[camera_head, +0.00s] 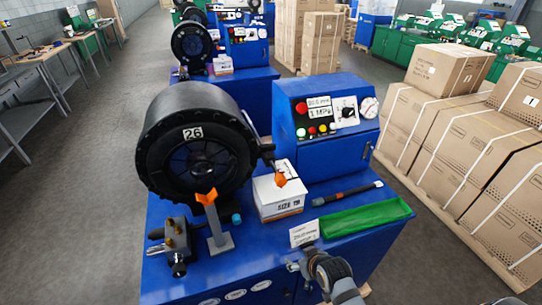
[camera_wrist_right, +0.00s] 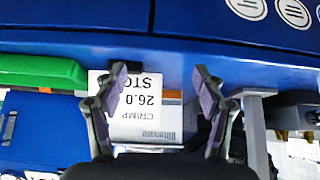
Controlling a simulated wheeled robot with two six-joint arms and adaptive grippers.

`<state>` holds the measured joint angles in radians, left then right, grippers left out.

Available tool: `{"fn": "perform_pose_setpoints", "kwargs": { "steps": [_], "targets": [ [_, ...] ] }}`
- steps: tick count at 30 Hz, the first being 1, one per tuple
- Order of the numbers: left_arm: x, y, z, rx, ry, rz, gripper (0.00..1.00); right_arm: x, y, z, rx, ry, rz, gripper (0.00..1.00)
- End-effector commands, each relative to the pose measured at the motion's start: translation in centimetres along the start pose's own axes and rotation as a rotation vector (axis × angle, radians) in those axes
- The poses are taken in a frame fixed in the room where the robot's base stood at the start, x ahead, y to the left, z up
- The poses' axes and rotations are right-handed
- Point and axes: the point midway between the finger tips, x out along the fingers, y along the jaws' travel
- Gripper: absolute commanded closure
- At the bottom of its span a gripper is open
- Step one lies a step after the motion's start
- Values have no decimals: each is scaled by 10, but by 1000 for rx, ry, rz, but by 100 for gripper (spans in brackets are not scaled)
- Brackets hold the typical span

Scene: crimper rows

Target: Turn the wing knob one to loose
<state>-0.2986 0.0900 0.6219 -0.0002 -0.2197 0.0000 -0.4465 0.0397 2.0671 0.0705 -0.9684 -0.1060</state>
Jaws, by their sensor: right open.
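An orange wing knob (camera_head: 207,198) tops a grey upright post (camera_head: 220,238) at the front left of the blue machine bench. I cannot tell which is knob one. My right gripper (camera_head: 294,266) is at the bench's front edge, right of the post and apart from both orange pieces. In the right wrist view its two fingers (camera_wrist_right: 160,80) are spread and empty, in front of a small printed card (camera_wrist_right: 138,108). My left gripper is not in view.
A white box (camera_head: 278,195), a green tray (camera_head: 362,218), a black rod tool (camera_head: 348,193) and a dark metal fitting (camera_head: 178,243) stand on the bench. A blue control box (camera_head: 325,125) rises behind. Cartons (camera_head: 460,140) are stacked at right; the floor at left is free.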

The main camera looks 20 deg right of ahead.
Motion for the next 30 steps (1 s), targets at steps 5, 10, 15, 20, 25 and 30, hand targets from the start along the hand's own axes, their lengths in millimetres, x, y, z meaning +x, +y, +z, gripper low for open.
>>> {"fn": "perform_pose_setpoints", "kwargs": {
  "steps": [5, 10, 15, 20, 25, 30],
  "targets": [
    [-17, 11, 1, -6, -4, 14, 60, -42, -14, -139, 15, 436, -21, 30],
    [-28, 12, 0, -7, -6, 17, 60, -104, -9, -234, 43, 779, 19, 30],
    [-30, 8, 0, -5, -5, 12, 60, -133, -4, -265, 61, 917, 51, 30],
    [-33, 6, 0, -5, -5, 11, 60, -132, -3, -271, 60, 921, 53, 30],
    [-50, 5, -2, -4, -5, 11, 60, -117, -1, -297, 59, 921, 52, 30],
    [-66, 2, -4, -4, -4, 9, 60, -94, 2, -326, 58, 920, 52, 30]
  ]
}}
